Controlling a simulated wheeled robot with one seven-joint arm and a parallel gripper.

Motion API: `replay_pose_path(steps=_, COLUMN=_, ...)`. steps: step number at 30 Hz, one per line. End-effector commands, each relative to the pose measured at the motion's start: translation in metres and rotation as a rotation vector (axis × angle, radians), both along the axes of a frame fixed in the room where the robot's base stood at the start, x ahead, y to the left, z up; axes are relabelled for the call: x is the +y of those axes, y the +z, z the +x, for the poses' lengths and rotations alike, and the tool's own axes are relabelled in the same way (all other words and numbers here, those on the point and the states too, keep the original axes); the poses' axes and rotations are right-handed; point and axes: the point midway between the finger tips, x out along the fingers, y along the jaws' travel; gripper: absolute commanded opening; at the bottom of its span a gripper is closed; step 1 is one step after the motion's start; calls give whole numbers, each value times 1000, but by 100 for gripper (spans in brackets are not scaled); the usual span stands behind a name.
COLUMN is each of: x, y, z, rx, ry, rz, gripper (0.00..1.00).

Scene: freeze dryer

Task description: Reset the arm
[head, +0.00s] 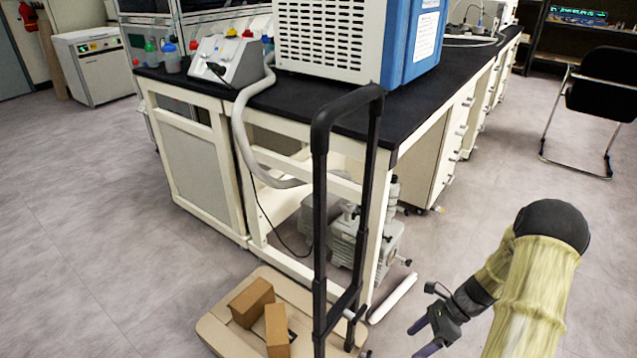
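My arm reaches in from the lower right of the head view, in a yellowish sleeve with a black joint at its bend. My gripper (420,338) points down and to the left at the bottom of the view, over the floor. Its two dark fingers show with a gap between them, and nothing is seen held in it. The gripper is to the right of the cart and apart from the bench.
A flatbed cart (215,330) with a tall black handle (319,215) carries two cardboard boxes (252,302). Behind it stands a black-topped lab bench (425,105) with the blue and white freeze dryer (335,38) and a pump (345,245) beneath. A black chair (600,90) stands right. Floor between is clear.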

Motion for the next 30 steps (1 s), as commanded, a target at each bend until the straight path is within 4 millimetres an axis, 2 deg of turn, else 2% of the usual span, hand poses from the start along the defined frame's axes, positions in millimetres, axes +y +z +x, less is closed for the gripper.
replay_pose_path(steps=1, x=5, y=22, z=-1, rx=-46, ry=78, rz=-36, gripper=78)
replay_pose_path(steps=3, x=11, y=44, z=-3, rx=-113, ry=189, rz=-82, gripper=78)
replay_pose_path(steps=18, x=56, y=189, z=-32, rx=-571, ry=1009, rz=-345, gripper=78)
replay_pose_path(steps=24, x=75, y=238, z=-50, rx=-741, ry=1331, rz=-422, gripper=78)
replay_pose_path(steps=30, x=87, y=269, z=-65, rx=-862, ry=1565, rz=-475, gripper=78)
